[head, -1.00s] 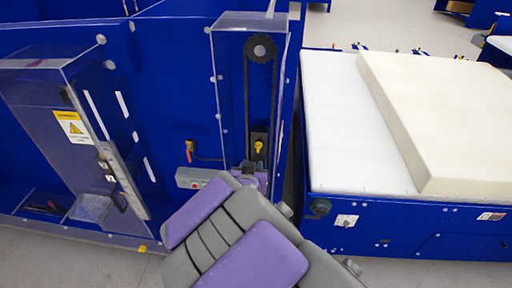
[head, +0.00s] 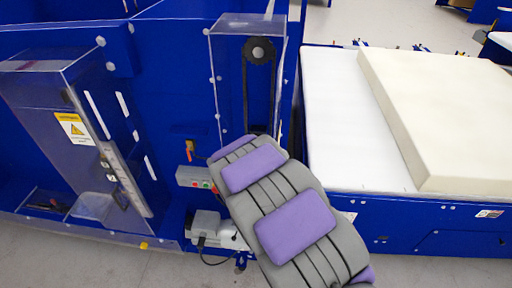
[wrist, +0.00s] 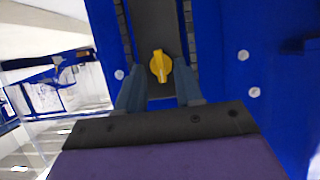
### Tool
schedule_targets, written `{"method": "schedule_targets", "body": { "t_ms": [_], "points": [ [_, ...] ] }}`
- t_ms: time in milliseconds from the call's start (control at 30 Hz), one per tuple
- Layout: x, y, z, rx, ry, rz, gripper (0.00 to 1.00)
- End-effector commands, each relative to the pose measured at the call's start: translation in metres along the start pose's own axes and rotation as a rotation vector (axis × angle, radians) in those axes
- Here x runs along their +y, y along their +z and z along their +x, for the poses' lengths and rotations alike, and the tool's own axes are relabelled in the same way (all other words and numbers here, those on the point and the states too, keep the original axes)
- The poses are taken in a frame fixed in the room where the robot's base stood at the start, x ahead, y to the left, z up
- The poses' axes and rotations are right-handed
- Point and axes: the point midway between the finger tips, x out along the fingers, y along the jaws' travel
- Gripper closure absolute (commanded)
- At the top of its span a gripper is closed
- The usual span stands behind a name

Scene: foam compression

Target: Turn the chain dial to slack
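The chain dial is a yellow knob (wrist: 160,66) on a dark plate, seen in the wrist view just beyond my fingertips. Its grip ridge stands roughly upright in that view. My gripper (wrist: 158,82) is open, with one finger on each side below the knob. A gap shows between the fingers, and I cannot tell whether either finger touches the knob. In the head view my purple and grey arm hides the knob and gripper. The black chain and its sprocket (head: 258,50) show above the arm, behind a clear cover.
A blue machine frame (head: 170,60) surrounds the chain housing. A control box (head: 194,177) with red and green buttons sits left of my arm. A small orange-red handle (head: 189,150) is above it. A cream foam slab (head: 440,110) lies on the white-topped table (head: 330,130) at right.

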Motion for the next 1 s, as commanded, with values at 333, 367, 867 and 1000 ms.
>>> {"method": "schedule_targets", "body": {
  "t_ms": [333,367,867,1000],
  "points": [
    [-0.0038,-0.0003,0.0143,0.002,0.0,-0.001,0.64],
    [-0.0039,-0.0003,0.0144,0.002,0.0,-0.001,0.64],
    [-0.0031,-0.0001,0.0144,0.001,-0.001,-0.001,0.96],
    [-0.0037,-0.0001,0.0143,0.002,0.0,-0.002,1.0]
  ]
}}
